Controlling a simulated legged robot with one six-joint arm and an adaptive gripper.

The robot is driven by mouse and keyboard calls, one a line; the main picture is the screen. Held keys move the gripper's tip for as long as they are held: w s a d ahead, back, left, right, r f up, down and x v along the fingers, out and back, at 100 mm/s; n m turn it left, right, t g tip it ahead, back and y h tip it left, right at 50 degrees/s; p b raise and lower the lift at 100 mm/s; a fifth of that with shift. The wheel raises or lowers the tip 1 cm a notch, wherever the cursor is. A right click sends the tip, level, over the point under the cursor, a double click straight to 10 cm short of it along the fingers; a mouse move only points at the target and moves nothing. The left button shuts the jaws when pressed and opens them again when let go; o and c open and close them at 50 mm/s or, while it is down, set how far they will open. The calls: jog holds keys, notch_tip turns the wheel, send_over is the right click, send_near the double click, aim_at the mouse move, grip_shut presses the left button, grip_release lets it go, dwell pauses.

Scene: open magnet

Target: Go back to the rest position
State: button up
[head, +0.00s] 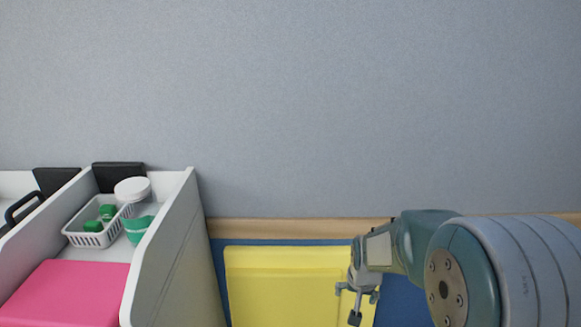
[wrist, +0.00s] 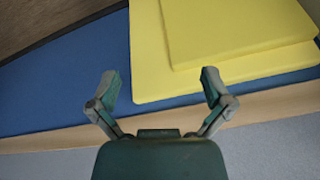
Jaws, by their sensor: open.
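My gripper (head: 357,292) is at the lower right in the head view, in front of or over the right part of a yellow slab (head: 282,285). In the wrist view my gripper (wrist: 160,88) has its two fingers spread wide with nothing between them. The yellow slab also shows in the wrist view (wrist: 150,50), beyond the fingers. It has a raised, smaller yellow panel on top and lies on a blue surface (wrist: 60,88). My arm hides part of the blue surface on the right in the head view.
A white partition (head: 170,260) stands left of the slab. Beyond it are a pink block (head: 72,292), a white basket (head: 88,238) with green items, a green cup (head: 137,229) and a white round item (head: 132,189). A grey wall (head: 320,110) with a wooden strip (head: 290,228) rises behind.

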jog(key=s+r+n+t, duration=0.3)
jog(key=s+r, duration=1.5)
jog(key=s, duration=0.4)
jog(key=shift+r, duration=0.15)
dwell(1.4)
